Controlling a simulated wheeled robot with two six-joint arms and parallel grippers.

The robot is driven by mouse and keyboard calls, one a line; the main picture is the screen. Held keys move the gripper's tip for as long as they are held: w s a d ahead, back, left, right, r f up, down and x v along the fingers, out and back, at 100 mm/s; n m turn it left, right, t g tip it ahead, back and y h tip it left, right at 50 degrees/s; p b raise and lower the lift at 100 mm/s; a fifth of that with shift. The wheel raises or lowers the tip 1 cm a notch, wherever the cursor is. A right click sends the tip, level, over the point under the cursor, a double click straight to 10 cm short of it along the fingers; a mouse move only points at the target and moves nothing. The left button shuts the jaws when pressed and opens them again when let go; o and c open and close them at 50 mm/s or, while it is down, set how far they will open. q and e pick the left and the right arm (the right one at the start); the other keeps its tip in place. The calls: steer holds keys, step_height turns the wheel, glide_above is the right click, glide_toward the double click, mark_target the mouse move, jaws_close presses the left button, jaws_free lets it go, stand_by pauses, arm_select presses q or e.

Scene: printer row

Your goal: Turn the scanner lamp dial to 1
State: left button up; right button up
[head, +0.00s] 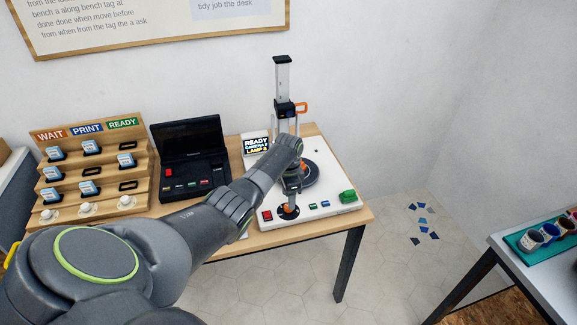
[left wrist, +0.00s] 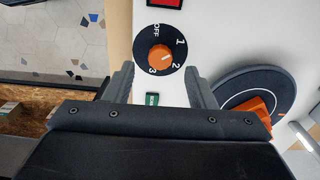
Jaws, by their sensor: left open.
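The scanner lamp dial (left wrist: 151,65) shows in the left wrist view as an orange knob on a black disc marked OFF, 1, 2 and 3. The pale mark on the knob appears to point toward 2. My left gripper (left wrist: 159,74) is open, with one finger on each side of the dial and nothing held. Whether the fingers touch the knob is unclear. In the head view my left gripper (head: 291,192) is over the front of the white scanner base (head: 335,185), and the dial's black disc (head: 288,213) is partly hidden under it. My right gripper is not in view.
A dark turntable (head: 311,175) and upright column (head: 283,85) stand behind the dial. A red button (head: 266,215) and green block (head: 348,197) flank it. A black case (head: 190,150) and wooden rack (head: 137,170) stand left. Floor shows between this desk and the right table (head: 520,275).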

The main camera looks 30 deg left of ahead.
arm_select(q)
step_height(320, 180, up, 14)
steer(key=shift+b, duration=0.35)
steer(key=shift+f, duration=0.15)
